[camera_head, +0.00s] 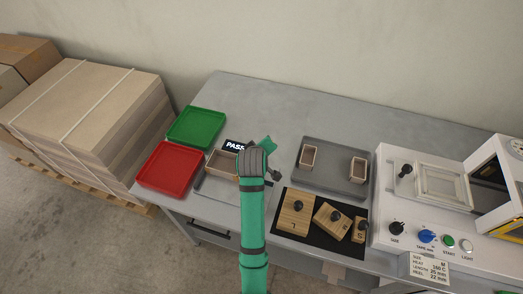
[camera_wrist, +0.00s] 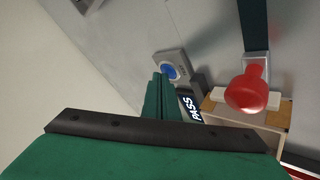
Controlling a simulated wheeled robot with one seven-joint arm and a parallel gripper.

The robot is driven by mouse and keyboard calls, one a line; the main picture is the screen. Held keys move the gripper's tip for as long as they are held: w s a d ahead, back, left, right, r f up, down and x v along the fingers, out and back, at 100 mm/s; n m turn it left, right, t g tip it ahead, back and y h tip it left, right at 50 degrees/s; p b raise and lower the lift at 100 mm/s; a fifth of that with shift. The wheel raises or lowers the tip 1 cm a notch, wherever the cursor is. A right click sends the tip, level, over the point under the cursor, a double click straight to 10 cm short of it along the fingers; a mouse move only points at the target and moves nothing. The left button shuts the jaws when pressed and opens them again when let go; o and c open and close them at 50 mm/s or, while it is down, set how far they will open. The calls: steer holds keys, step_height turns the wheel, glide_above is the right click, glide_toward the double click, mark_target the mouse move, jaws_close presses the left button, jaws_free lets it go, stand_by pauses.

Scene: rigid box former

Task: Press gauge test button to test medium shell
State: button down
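The gauge's test button is a blue round button (camera_wrist: 169,71) on a small grey box, seen in the wrist view. My gripper (camera_wrist: 160,84) is shut and empty, its green fingertips together right beside the button; I cannot tell whether they touch it. The gauge display (camera_wrist: 190,104) reads PASS and also shows in the head view (camera_head: 235,146). A tan shell (camera_head: 221,163) sits at the gauge, partly hidden by my arm; it also shows in the wrist view (camera_wrist: 254,118), below a red knob (camera_wrist: 246,93). In the head view my arm hides the button.
A green tray (camera_head: 197,127) and a red tray (camera_head: 168,167) lie empty left of the gauge. A grey tray (camera_head: 332,170) holds two small shells. Wooden blocks (camera_head: 296,212) with black knobs lie on a black mat. A white machine (camera_head: 440,215) stands at the right.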

steer(key=shift+w+r, duration=0.1)
steer(key=shift+r, duration=0.1)
steer(key=shift+d+r, duration=0.15)
steer(key=shift+r, duration=0.3)
steer(key=shift+a+r, duration=0.15)
steer(key=shift+a, duration=0.15)
steer(key=shift+s, duration=0.2)
steer(key=shift+d+r, duration=0.2)
steer(key=shift+r, duration=1.1)
step_height(320, 180, up, 2)
steer(key=shift+r, duration=0.25)
